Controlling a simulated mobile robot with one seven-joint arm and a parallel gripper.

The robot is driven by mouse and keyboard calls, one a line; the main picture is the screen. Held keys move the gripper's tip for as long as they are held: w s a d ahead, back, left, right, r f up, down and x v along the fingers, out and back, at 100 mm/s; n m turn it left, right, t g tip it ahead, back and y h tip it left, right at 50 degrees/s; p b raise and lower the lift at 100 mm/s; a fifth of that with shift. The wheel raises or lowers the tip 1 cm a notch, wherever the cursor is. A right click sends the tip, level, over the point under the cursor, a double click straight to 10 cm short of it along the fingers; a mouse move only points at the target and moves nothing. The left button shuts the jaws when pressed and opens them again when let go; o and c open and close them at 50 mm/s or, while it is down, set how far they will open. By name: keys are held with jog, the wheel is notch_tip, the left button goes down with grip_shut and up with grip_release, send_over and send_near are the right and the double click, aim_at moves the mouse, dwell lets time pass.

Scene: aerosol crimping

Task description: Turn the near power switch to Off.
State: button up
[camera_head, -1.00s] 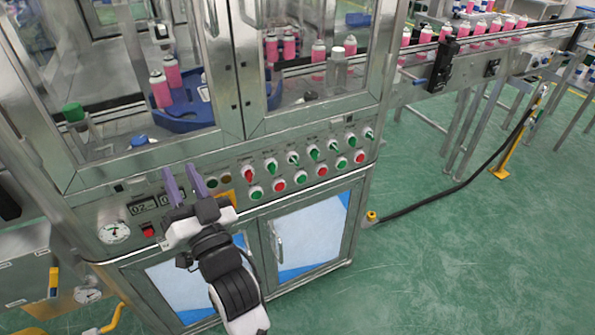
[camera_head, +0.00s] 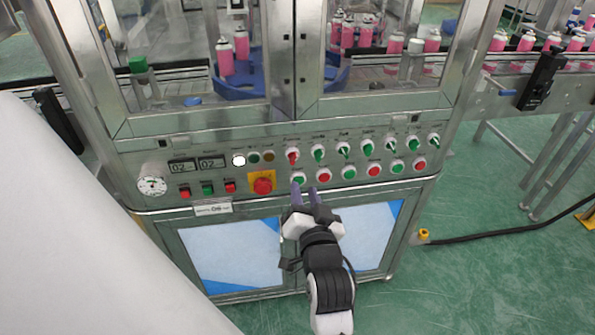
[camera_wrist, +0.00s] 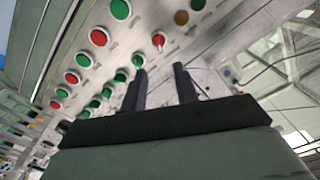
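A control panel (camera_head: 225,195) runs across the front of the machine. A red-handled selector switch (camera_head: 292,156) heads the upper row, with several green-handled selectors (camera_head: 343,149) to its right; the labels are too small to read. The red selector also shows in the wrist view (camera_wrist: 158,40), its handle roughly upright. My gripper (camera_head: 305,189) is in front of the panel, below the red selector and near the lower button row. In the wrist view, my gripper (camera_wrist: 160,70) has two dark fingers apart with nothing between them. The red selector lies beyond the fingertips.
Green and red push buttons (camera_head: 324,175) line the lower row. A large red button on a yellow plate (camera_head: 262,185) is left of my gripper. Glass doors (camera_head: 190,50) are above; green floor is open at right.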

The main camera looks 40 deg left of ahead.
aim_at(296, 159)
jog(key=p+x, duration=0.2)
jog(key=x, duration=0.7)
jog(key=shift+w+a+r, duration=0.1)
jog(key=shift+w+a, duration=0.05)
jog(key=shift+w, duration=0.1)
jog(key=shift+w+a, duration=0.45)
jog(key=shift+a, duration=0.05)
jog(key=shift+c, duration=0.4)
grip_shut()
